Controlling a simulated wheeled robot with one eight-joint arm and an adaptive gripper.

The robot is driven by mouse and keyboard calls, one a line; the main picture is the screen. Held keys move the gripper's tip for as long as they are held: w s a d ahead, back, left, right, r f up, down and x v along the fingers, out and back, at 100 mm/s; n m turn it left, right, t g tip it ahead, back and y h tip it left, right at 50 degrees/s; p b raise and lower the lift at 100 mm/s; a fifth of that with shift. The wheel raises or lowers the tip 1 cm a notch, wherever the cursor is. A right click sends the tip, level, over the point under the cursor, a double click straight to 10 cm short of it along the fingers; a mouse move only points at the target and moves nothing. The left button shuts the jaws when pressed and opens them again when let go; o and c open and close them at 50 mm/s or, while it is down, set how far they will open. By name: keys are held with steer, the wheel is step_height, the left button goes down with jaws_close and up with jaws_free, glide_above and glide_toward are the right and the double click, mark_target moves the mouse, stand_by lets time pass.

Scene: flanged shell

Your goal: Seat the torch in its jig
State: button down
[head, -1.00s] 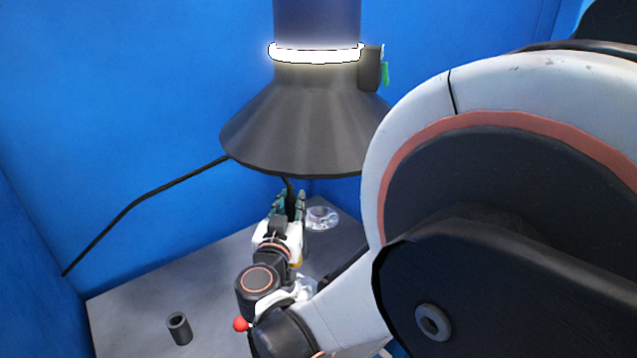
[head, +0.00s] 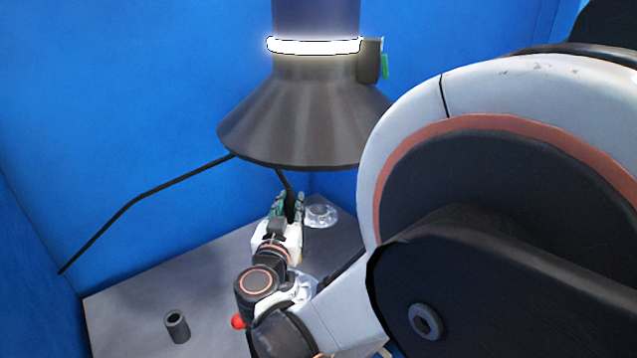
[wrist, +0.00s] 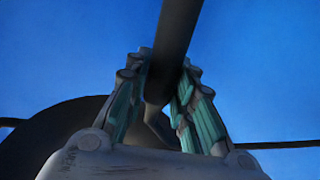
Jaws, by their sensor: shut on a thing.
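My gripper (head: 288,207) is at the back of the grey table in the head view, below the dark hood. It is shut on the torch (head: 284,181), a thin dark bent bar rising from between the fingers. In the wrist view the torch (wrist: 174,35) runs between the green-padded fingers of my gripper (wrist: 168,72) and up out of frame. Its lower part is partly hidden by the gripper. A short dark hollow cylinder (head: 177,326) stands upright on the table at the front left, apart from my gripper. I cannot tell whether it is the jig.
A wide dark hood (head: 300,135) with a glowing ring hangs close above my gripper. A clear flanged piece (head: 321,215) lies just right of the gripper. The table's left middle (head: 150,295) is bare.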

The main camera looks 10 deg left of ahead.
steer(key=shift+f+b, duration=1.25)
steer(key=shift+f, duration=0.2)
steer(key=c, duration=1.3)
jaws_free()
steer(key=s, duration=0.7)
steer(key=shift+s+d, duration=0.15)
steer(key=shift+s, duration=0.1)
